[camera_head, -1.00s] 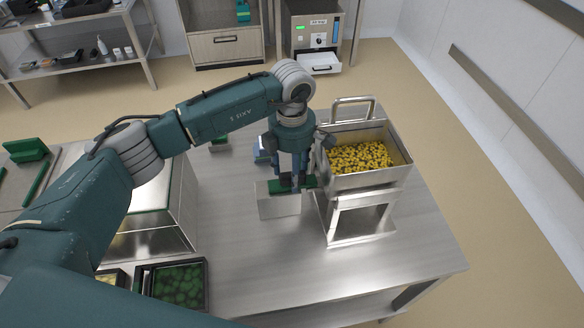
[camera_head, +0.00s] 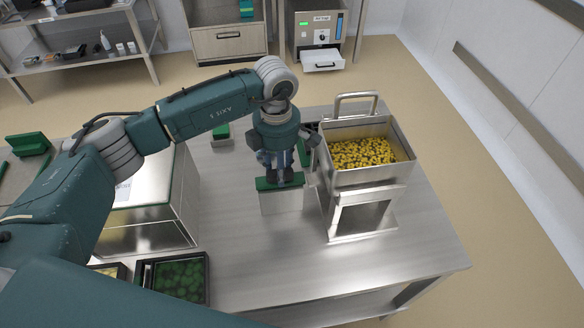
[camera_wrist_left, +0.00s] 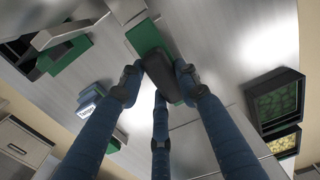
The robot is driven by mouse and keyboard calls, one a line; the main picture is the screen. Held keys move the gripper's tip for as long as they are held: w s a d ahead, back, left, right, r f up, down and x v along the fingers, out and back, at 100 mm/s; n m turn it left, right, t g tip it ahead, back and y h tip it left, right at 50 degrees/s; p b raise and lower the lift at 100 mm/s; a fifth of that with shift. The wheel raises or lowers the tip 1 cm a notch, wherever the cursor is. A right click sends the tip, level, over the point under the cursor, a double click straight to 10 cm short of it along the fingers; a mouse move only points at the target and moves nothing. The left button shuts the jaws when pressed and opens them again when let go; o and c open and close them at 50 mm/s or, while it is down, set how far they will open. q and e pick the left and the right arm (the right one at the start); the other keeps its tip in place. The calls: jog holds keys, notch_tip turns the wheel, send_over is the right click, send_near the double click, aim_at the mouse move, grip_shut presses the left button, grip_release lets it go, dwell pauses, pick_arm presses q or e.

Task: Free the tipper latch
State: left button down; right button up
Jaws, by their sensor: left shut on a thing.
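The tipper (camera_head: 365,182), a steel hopper full of yellow pieces on a steel stand, stands on the right of the table in the head view. My left gripper (camera_head: 283,180) points down just left of it, apart from the hopper. In the left wrist view its three fingers (camera_wrist_left: 160,88) are closed around a dark piece (camera_wrist_left: 162,72), with a green slab (camera_wrist_left: 146,36) beside it. In the head view, the green slab lies at the top of a pale block (camera_head: 281,200). I cannot make out the latch clearly. My right gripper is not in view.
A steel machine (camera_head: 150,220) stands left on the table. A black tray of green contents (camera_head: 178,278) sits at the front left. A green strip (camera_head: 303,152) shows behind my gripper, close to the hopper. The table's front right is clear.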

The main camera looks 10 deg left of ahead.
aim_at(276, 169)
pick_arm(q)
jog(key=shift+s+a, duration=0.1)
jog(key=shift+a, duration=0.25)
jog(key=c, duration=1.3)
grip_release()
jog(key=shift+c, duration=0.2)
jog(key=shift+o, duration=0.6)
jog(key=shift+r, duration=0.4)
notch_tip(276, 169, up, 11)
jog(key=shift+r, duration=0.2)
